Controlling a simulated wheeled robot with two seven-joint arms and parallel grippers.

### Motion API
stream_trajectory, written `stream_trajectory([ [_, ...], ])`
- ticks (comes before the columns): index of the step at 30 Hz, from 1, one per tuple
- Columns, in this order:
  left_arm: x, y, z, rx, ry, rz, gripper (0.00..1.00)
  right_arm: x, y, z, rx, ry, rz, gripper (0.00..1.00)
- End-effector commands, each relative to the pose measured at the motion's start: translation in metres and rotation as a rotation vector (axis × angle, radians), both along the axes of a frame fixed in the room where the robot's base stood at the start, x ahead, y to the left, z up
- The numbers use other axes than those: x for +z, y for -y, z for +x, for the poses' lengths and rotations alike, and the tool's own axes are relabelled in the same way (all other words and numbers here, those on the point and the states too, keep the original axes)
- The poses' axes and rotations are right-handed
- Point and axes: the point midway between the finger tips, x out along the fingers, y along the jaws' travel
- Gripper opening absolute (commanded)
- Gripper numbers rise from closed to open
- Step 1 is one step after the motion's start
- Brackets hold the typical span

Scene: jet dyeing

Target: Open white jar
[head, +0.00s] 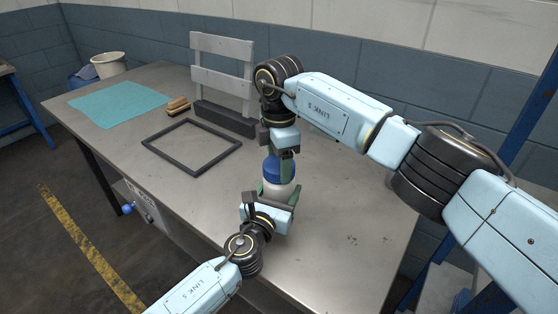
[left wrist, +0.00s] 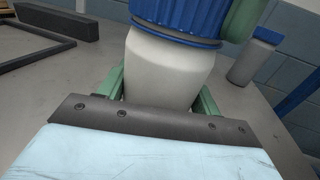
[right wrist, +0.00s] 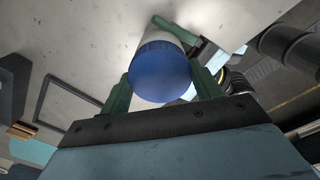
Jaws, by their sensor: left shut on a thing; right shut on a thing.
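The white jar (head: 277,187) with its ribbed blue lid (head: 279,169) stands upright near the middle of the table. My left gripper (head: 277,193) is shut on the white body from the near side; the left wrist view shows the body (left wrist: 168,68) between its green fingers and the lid (left wrist: 182,14) above. My right gripper (head: 281,155) reaches down from above and is shut on the blue lid. In the right wrist view the lid (right wrist: 160,72) sits between its green fingers. The lid is on the jar or right at its mouth. The jar's base is hidden in the head view.
The metal table (head: 340,225) holds a black frame (head: 192,147), a brush (head: 178,105), a teal cloth (head: 120,104) and a grey rack (head: 222,75). A white bucket (head: 108,65) is at the far left. Another blue-capped jar (left wrist: 252,62) stands behind, right in the left wrist view.

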Motion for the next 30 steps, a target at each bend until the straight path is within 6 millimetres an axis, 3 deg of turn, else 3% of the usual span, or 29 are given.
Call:
stream_trajectory([
  [7, -0.0003, -0.0001, -0.0001, 0.000, -0.001, 0.001, 0.00, 0.0008, 0.0004, 0.0004, 0.334, 0.002, -0.001, 0.36],
  [18, -0.0004, -0.0001, -0.0001, 0.000, -0.001, 0.000, 0.00, 0.0007, 0.0003, 0.0001, 0.394, 0.000, 0.000, 0.36],
  [19, -0.0004, -0.0001, -0.0001, 0.000, -0.001, 0.000, 0.00, 0.0007, 0.0003, 0.0001, 0.394, 0.000, 0.000, 0.65],
  [21, -0.0004, -0.0001, -0.0001, 0.000, -0.001, 0.000, 0.00, 0.0007, 0.0002, 0.0001, 0.393, 0.000, 0.000, 0.74],
  [24, -0.0004, -0.0001, -0.0001, 0.000, -0.001, 0.000, 0.00, 0.0006, 0.0002, 0.0001, 0.393, 0.000, 0.000, 0.85],
  [30, -0.0004, 0.0000, -0.0001, 0.000, -0.001, 0.000, 0.00, 0.0005, 0.0002, 0.0001, 0.392, 0.000, 0.000, 0.85],
])
